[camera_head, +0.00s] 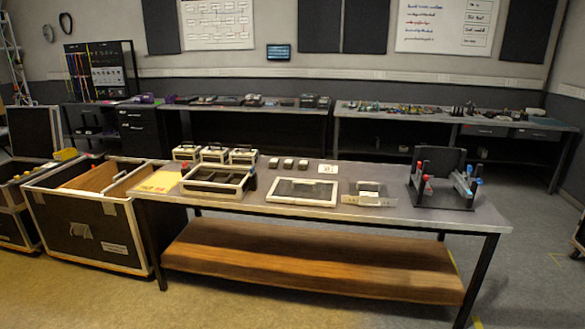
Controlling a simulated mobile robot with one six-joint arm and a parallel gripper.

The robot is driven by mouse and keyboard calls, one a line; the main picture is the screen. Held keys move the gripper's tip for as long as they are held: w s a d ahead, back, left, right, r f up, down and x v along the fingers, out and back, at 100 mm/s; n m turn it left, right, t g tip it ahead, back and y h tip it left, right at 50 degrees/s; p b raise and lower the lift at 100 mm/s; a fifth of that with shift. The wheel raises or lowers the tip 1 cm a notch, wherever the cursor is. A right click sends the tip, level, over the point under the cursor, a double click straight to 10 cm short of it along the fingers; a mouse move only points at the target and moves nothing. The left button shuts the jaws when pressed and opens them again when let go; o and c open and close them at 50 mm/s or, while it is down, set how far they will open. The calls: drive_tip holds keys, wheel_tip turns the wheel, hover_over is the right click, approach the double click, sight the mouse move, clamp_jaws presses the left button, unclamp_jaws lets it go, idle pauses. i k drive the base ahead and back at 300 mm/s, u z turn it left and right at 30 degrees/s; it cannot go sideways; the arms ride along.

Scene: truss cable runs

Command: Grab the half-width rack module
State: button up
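A long grey table (410,212) stands in the middle. A small pale, silvery unit (370,188) lies on a flat plate right of the table's middle; it may be the half-width rack module, but it is too small to be sure. A flat, light-framed panel (302,191) lies left of it. A black stand with uprights and red and blue knobs (443,180) is at the right end of the table. My gripper is not in view.
Several light-edged cases (215,182) sit on the table's left, with small dark blocks (288,163) behind the panel. An open flight case (95,212) stands at the table's left end. Cluttered benches (450,115) line the back wall. The floor in front is clear.

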sight(363, 193)
drive_tip(key=u, duration=0.7)
drive_tip(key=i, duration=1.25)
drive_tip(key=u, duration=0.5)
